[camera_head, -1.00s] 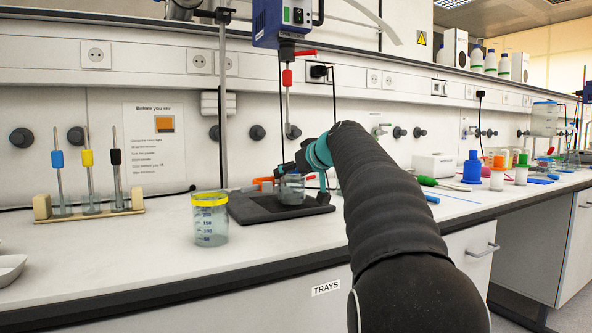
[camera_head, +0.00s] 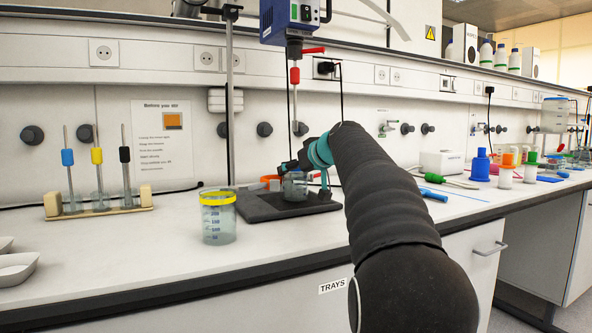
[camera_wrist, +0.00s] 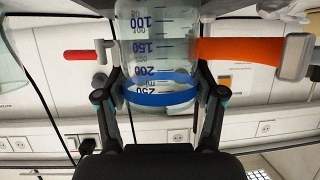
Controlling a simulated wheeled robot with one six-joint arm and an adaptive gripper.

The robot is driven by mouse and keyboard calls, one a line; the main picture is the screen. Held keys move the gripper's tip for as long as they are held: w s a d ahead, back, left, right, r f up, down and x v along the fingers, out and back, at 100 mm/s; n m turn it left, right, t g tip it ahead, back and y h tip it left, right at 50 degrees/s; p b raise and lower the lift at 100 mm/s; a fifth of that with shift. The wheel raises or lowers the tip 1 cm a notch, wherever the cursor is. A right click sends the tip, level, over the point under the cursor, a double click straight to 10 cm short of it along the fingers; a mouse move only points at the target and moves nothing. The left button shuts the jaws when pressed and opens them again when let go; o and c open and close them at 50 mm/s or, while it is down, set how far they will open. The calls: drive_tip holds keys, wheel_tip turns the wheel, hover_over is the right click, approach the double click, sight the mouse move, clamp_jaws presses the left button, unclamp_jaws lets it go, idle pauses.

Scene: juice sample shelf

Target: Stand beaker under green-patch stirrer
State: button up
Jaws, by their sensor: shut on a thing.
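My gripper (camera_wrist: 160,100) is shut on a clear beaker (camera_wrist: 158,50) with blue markings and a blue band, in the wrist view. In the head view my gripper (camera_head: 284,180) holds this beaker (camera_head: 295,187) upright over the dark stand base (camera_head: 262,209). I cannot tell whether it touches the base. The blue stirrer motor (camera_head: 272,22), with a small green patch on its front, hangs above on its stand rod. Its red-collared shaft (camera_head: 295,95) points down above the beaker; its lower end is hard to see.
A yellow-rimmed beaker (camera_head: 218,220) stands just left of the stand base. A wooden rack (camera_head: 100,205) with blue, yellow and black topped rods stands further left. Bottles (camera_head: 480,167) and tools lie to the right. The front bench between rack and yellow beaker is clear.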

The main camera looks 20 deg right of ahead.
drive_tip(key=shift+f+b, duration=0.25)
drive_tip(key=shift+b, duration=0.05)
idle(0.5)
drive_tip(key=o, duration=1.6)
drive_tip(key=shift+o, duration=0.2)
drive_tip(key=v, duration=1.2)
